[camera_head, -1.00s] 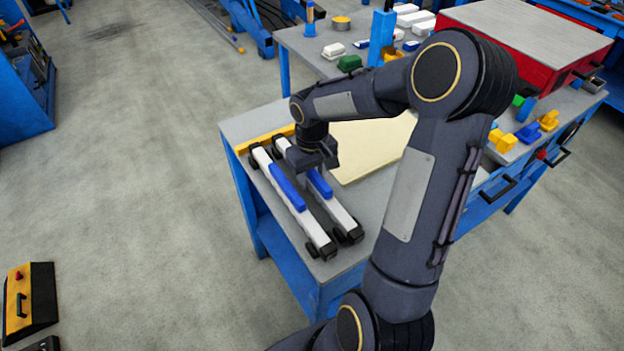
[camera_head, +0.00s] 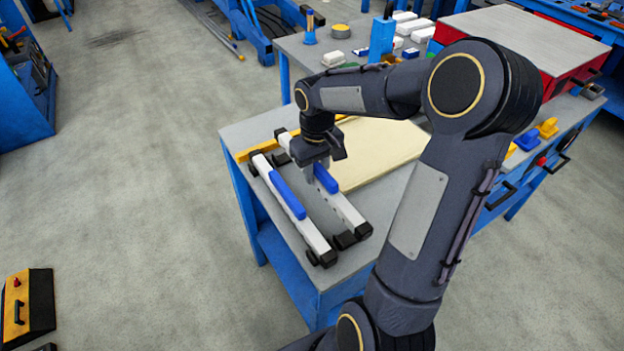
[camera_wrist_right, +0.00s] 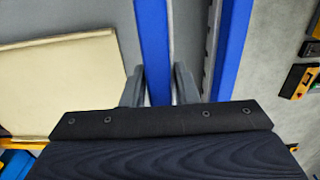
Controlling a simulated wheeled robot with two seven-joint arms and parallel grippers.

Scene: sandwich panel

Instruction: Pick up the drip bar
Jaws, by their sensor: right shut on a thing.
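Two long white bars with blue grips and black ends lie side by side on the workbench. My right gripper (camera_head: 322,163) points down over the right bar (camera_head: 347,208) and is shut on its blue grip (camera_head: 326,180). In the right wrist view this blue grip (camera_wrist_right: 153,40) runs between my two fingers (camera_wrist_right: 158,88). The right bar appears slightly raised, though its clearance is hard to judge. The left bar (camera_head: 312,234) lies close beside it, apart from the gripper; its blue grip also shows in the wrist view (camera_wrist_right: 232,45). My left gripper is out of view.
A cream panel (camera_head: 385,150) lies on the grey workbench (camera_head: 237,130) right of the bars. A yellow strip (camera_head: 262,148) runs behind them. A red box (camera_head: 560,62) and small parts stand at the back right. Open floor lies left.

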